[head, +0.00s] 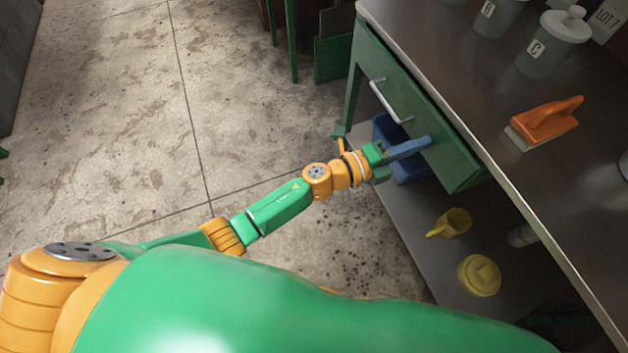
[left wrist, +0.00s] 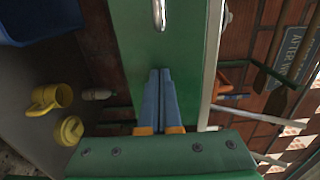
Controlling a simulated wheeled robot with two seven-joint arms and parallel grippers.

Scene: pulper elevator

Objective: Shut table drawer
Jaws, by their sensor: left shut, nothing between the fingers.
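The green drawer front (head: 432,122), with its metal bar handle (head: 390,101), is under the edge of the dark-topped table (head: 455,70). I cannot tell clearly whether a gap remains behind the front. My left gripper (head: 428,143) is shut and empty, its blue-grey fingertips at the lower right part of the drawer front, off the handle. In the left wrist view the closed fingers (left wrist: 159,74) point at the green front (left wrist: 135,42), with the handle (left wrist: 159,14) beyond them. Contact with the front is not certain. My right gripper is out of view.
On the table stand a grey jar (head: 552,42) and an orange-handled brush (head: 545,120). A lower shelf (head: 405,240) holds a blue bin (head: 408,172), a yellow mug (head: 455,222) and a round yellow item (head: 480,275). The concrete floor (head: 110,110) at left is clear.

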